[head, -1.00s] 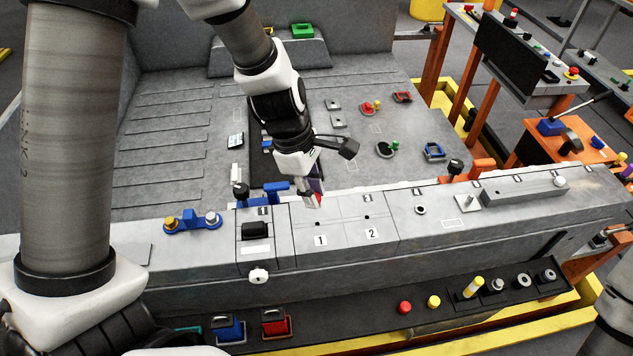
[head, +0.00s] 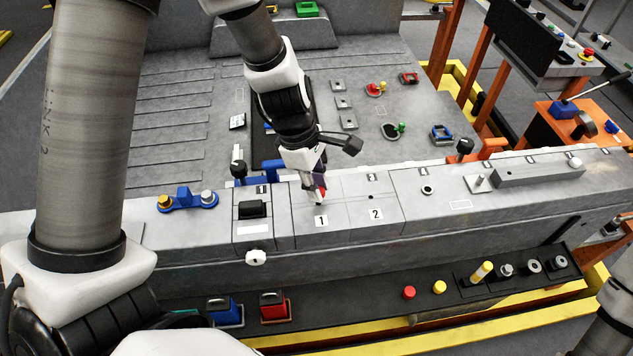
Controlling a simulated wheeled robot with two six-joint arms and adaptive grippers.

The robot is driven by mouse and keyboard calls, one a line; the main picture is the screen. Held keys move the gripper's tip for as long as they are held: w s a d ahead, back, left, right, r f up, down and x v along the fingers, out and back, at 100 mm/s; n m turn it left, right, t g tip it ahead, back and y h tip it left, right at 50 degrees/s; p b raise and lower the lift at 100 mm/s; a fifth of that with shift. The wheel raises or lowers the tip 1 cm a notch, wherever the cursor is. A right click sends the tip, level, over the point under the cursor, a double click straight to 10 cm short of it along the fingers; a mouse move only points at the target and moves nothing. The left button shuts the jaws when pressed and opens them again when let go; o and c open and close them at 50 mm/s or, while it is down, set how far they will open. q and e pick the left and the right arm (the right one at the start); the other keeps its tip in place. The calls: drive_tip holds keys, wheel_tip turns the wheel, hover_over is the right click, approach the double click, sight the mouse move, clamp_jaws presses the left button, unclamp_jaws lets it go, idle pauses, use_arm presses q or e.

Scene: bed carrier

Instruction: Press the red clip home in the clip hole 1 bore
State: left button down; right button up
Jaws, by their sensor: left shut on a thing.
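My left gripper (head: 319,196) is shut on the red clip (head: 323,192), of which only a small red part shows between the fingers. The gripper points down at the grey panel, just behind the label 1 (head: 321,221). Its fingertips are at or very close to the panel surface. The clip hole 1 bore is hidden behind the fingertips and clip, so I cannot tell whether the clip is in it. The hole by label 2 (head: 376,214) shows as a small dark dot (head: 371,197) to the right. My right gripper is not in view.
A black block (head: 253,209) and a blue bracket (head: 187,199) stand on the ledge to the left. A blue-based knob (head: 239,170) is close behind the gripper's left. A grey bar (head: 540,172) lies to the right. Buttons line the lower front shelf (head: 350,305).

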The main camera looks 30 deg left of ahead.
use_arm(q)
drive_tip(key=shift+s+r, duration=0.15)
drive_tip(key=shift+s, duration=0.05)
drive_tip(key=shift+w, duration=0.2)
drive_tip(key=shift+s, duration=0.1)
idle(0.3)
drive_tip(key=shift+p, duration=0.65)
drive_tip(key=shift+f, duration=0.2)
idle(0.5)
drive_tip(key=shift+f+b, duration=0.3)
drive_tip(key=shift+b, duration=0.15)
drive_tip(key=shift+f+b, duration=0.5)
drive_tip(key=shift+f, duration=0.15)
